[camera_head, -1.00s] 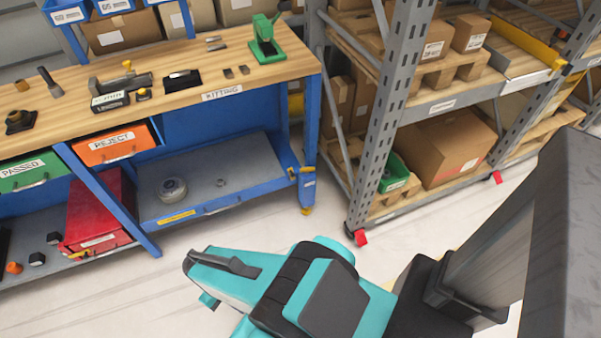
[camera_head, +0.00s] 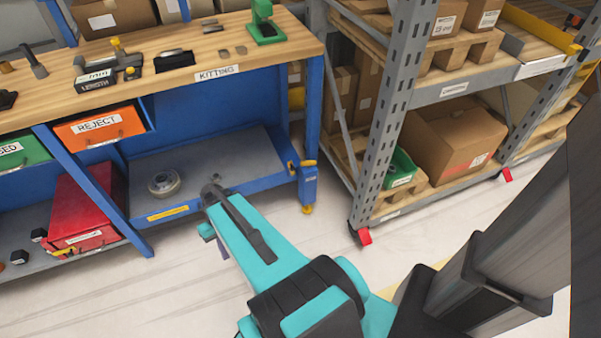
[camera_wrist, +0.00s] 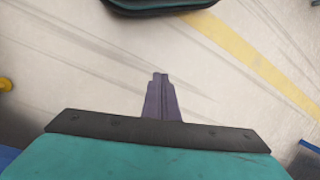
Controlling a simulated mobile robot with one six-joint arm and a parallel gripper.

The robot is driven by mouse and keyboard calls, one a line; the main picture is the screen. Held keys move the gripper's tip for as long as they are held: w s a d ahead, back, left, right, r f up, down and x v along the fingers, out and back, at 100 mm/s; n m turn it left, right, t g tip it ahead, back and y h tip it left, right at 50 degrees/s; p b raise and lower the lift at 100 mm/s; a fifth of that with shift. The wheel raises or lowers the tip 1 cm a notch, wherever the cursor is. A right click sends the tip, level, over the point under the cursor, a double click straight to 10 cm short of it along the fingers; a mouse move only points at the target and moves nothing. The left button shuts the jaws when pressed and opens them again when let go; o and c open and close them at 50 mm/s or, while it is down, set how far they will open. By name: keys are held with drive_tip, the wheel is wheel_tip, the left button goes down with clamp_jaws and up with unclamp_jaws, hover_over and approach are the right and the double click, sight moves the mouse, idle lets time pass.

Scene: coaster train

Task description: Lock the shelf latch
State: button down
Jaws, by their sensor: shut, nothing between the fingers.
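A blue fitting with a yellow handle (camera_head: 302,165) sits at the right front corner of the workbench's lower shelf (camera_head: 205,172). It looks like the shelf latch, but its locked or unlocked state is too small to tell. My gripper shows in the wrist view (camera_wrist: 160,78), with its purple fingers together and nothing between them, above bare floor. In the head view my teal forearm and wrist are in front of the bench, left of and below the latch. The fingers are mostly hidden there.
The grey rack (camera_head: 385,130) with boxes stands right of the bench, its red foot (camera_head: 364,236) on the floor. A metal roll (camera_head: 164,182) lies on the lower shelf, beside a red box (camera_head: 80,212). Floor between bench and rack is clear.

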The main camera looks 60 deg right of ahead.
drive_tip(key=w+d+r+m+t+b, duration=0.15)
drive_tip(key=d+b, duration=0.35)
drive_tip(key=d, duration=0.7)
drive_tip(key=w+d+r+m+t+b, duration=0.1)
drive_tip(key=w+d+r+t+b, duration=0.15)
drive_tip(key=d+b, duration=0.7)
drive_tip(key=s+d+r+t+b, duration=0.1)
drive_tip(key=s+d, duration=0.3)
drive_tip(key=d, duration=0.4)
drive_tip(key=s+d+r+m+t+h+b, duration=0.1)
drive_tip(key=s+d+r+t+b, duration=0.1)
drive_tip(key=d, duration=0.6)
drive_tip(key=s+d+r+m+t+h+b, duration=0.1)
drive_tip(key=s+d+r+b, duration=0.2)
drive_tip(key=s+d+r, duration=0.2)
drive_tip(key=s+d, duration=0.1)
drive_tip(key=d, duration=0.2)
drive_tip(key=shift+s+d+r, duration=0.15)
drive_tip(key=shift+s+d, duration=0.25)
drive_tip(key=b+x, duration=0.4)
drive_tip(key=x, duration=0.6)
drive_tip(key=shift+w+d+h, duration=0.2)
drive_tip(key=shift+h, duration=0.1)
